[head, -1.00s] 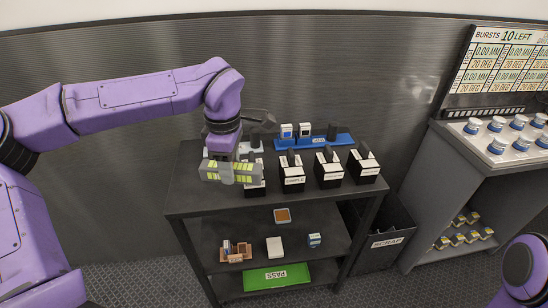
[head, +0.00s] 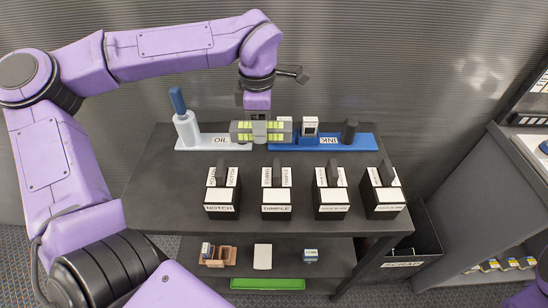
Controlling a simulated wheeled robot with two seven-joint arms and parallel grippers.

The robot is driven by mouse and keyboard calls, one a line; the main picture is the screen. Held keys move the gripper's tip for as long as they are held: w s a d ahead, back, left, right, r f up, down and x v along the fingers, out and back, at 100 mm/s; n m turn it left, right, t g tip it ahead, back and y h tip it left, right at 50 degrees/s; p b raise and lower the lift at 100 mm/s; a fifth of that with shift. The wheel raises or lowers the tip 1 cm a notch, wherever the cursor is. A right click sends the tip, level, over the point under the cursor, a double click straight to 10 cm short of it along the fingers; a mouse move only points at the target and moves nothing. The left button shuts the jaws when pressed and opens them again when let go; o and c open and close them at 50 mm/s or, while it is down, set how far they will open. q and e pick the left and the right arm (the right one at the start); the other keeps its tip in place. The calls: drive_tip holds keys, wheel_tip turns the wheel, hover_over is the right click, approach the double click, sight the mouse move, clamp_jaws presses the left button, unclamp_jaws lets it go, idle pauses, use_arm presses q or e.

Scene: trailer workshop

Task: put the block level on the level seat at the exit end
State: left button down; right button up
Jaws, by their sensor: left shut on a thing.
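My left gripper (head: 260,122) points down, shut on the block level (head: 244,132), a grey bar with yellow-green patches. It holds the bar crosswise above the back of the dark bench (head: 150,190), in front of the gap between the OIL and INK trays. Whether the bar touches anything below is unclear. I cannot make out a level seat in this view. My right gripper is out of view.
A pale OIL tray (head: 195,144) with a blue-topped bottle (head: 185,122) and a blue INK tray (head: 365,142) stand at the back. Several black labelled boxes, including NOTCH (head: 222,208) and DIMPLE (head: 276,208), line the front. A SCRAP bin (head: 425,250) stands right.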

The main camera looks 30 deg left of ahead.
use_arm(q)
drive_tip(key=f, duration=0.1)
drive_tip(key=s+f, duration=0.1)
drive_tip(key=f, duration=0.2)
drive_tip(key=shift+s+f, duration=0.25)
drive_tip(key=shift+s, duration=0.05)
drive_tip(key=f, duration=0.5)
drive_tip(key=shift+w+p, duration=0.35)
drive_tip(key=shift+s, duration=0.1)
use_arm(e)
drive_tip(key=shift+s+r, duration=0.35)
use_arm(q)
drive_tip(key=shift+f, duration=0.15)
drive_tip(key=c, duration=0.6)
unclamp_jaws()
drive_tip(key=shift+o, duration=0.2)
